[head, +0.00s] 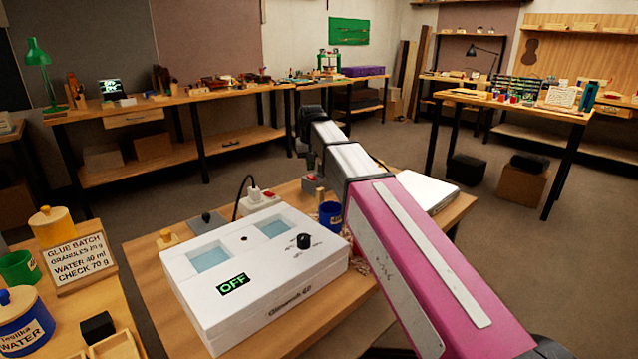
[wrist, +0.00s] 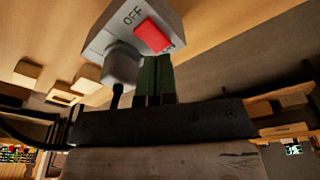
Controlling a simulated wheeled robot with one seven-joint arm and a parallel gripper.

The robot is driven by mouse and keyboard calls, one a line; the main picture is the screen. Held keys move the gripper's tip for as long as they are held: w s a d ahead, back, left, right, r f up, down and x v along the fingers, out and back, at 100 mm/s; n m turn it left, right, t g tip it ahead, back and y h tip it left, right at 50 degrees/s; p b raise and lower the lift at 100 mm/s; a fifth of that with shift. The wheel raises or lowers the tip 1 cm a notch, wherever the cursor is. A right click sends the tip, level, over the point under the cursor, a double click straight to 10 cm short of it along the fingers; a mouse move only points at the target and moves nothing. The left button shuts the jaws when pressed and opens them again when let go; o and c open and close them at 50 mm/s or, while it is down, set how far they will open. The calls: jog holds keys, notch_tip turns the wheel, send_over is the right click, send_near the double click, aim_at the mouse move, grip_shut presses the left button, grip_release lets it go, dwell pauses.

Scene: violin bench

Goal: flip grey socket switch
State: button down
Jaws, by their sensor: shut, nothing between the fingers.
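The grey socket (wrist: 112,36) is close up in the wrist view, with a red rocker switch (wrist: 153,36) on its face. "OFF" is printed beside the switch; a mark at its other end is mostly covered. A grey plug (wrist: 122,64) with a black cable sits in the socket, next to the switch. My gripper (wrist: 156,62) is shut and empty, its green fingertips at the switch's lower edge; I cannot tell whether they touch it. In the head view a small red switch (head: 310,179) shows beside my arm, which hides much of that spot.
A white glue warmer (head: 258,270) with a display reading "OFF" stands on the bench (head: 143,262). A white socket (head: 258,203) with a plug and cable is behind it. A blue cup (head: 330,215) stands close to my arm. A white board (head: 430,190) lies at the right.

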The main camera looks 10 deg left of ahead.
aim_at(310, 176)
jog(key=shift+f, duration=1.1)
dwell(0.7)
jog(key=shift+r, duration=0.1)
jog(key=shift+r, duration=3.4)
